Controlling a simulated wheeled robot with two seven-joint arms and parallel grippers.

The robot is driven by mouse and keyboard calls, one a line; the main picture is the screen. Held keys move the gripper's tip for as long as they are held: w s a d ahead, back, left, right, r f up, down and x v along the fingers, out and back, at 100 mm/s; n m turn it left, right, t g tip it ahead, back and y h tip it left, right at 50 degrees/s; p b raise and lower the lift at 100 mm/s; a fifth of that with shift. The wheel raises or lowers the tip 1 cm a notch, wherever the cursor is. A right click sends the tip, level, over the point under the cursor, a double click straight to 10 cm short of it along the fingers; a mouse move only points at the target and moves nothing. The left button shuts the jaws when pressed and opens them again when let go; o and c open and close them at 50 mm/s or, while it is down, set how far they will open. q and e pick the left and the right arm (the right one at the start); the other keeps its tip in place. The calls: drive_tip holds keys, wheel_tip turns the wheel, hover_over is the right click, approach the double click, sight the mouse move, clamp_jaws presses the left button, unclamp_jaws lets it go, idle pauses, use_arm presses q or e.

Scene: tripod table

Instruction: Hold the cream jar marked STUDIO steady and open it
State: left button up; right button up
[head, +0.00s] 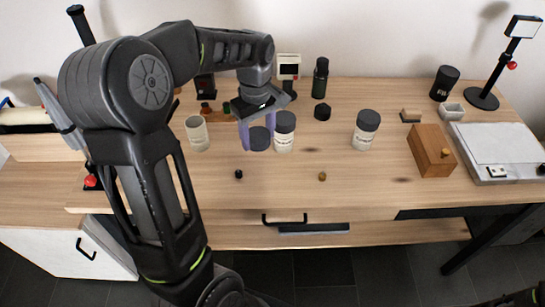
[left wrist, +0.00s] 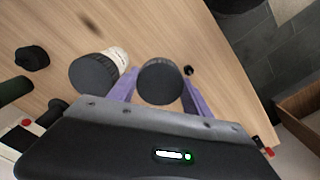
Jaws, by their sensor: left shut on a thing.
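My left gripper (head: 258,142) has its purple fingers on either side of a dark round lid (head: 260,138), which also shows between the fingers in the left wrist view (left wrist: 160,80). No cream body shows under this lid. A cream jar with a dark lid (head: 284,134) stands just right of the gripper; it also shows in the left wrist view (left wrist: 116,58). Another dark-lidded cream jar (head: 366,131) stands farther right. A cream jar with no dark lid (head: 197,135) stands to the left. I cannot read which is marked STUDIO. My right gripper is not in view.
A dark hexagonal piece (head: 322,112) and a dark bottle (head: 320,78) stand behind the jars. A wooden box (head: 431,151) and a pale tray (head: 495,150) are at the right. Two small knobs (head: 239,174) (head: 322,177) lie near the front. The front middle is mostly clear.

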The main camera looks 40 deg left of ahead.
use_arm(q)
hover_over(259, 165)
wheel_tip(259, 165, down, 6)
drive_tip(key=shift+d+r, duration=0.1)
drive_tip(key=shift+r, duration=0.15)
drive_tip(key=shift+f, duration=0.1)
drive_tip(key=shift+f, duration=1.75)
drive_tip(key=shift+f, duration=0.2)
drive_tip(key=o, duration=1.5)
drive_tip(key=shift+o, duration=0.2)
drive_tip(key=shift+r, duration=0.1)
wheel_tip(259, 165, up, 12)
drive_tip(key=shift+r, duration=0.1)
